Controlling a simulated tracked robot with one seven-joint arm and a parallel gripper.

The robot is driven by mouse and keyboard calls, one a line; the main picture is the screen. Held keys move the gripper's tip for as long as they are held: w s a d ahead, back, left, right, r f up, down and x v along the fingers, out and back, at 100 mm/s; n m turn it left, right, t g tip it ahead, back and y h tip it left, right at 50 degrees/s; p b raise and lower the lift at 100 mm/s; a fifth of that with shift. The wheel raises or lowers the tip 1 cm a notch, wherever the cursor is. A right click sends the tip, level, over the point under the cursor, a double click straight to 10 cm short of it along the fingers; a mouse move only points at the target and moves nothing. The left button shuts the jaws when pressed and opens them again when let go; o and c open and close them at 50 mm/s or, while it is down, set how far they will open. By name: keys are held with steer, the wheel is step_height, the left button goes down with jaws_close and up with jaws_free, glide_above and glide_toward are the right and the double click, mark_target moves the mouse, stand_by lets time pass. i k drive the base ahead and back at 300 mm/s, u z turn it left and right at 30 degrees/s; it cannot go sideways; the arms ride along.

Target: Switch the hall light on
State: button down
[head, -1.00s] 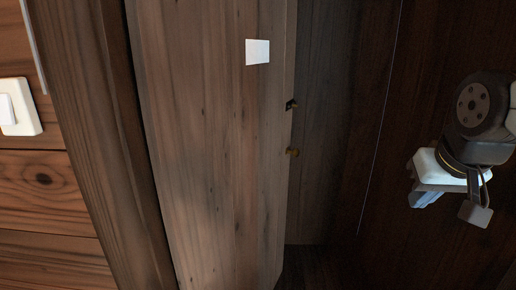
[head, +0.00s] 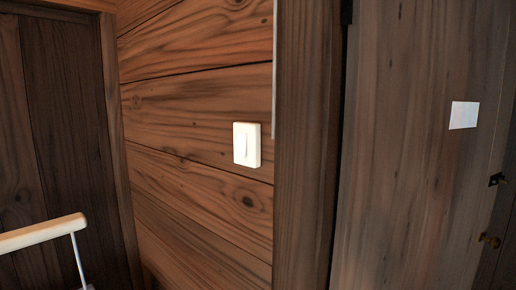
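A cream light switch (head: 246,145) with a paler rocker is mounted on the plank wall near the middle of the head view. Whether its rocker is on or off cannot be told. My gripper is not in view now, so its distance from the switch does not show.
Right of the switch is a door frame post (head: 306,150), then a wooden door (head: 405,170) standing ajar with a white square (head: 464,115) on it. A dark wooden door (head: 65,130) is at left. A pale rail (head: 42,235) juts in at lower left.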

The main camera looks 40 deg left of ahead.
mark_target(241, 138)
steer(key=z, duration=0.85)
steer(key=i, duration=0.1)
steer(key=u, duration=2.8)
steer(key=k, duration=0.75)
steer(key=u, duration=0.2)
steer(key=i, duration=0.75)
steer(key=z, duration=0.05)
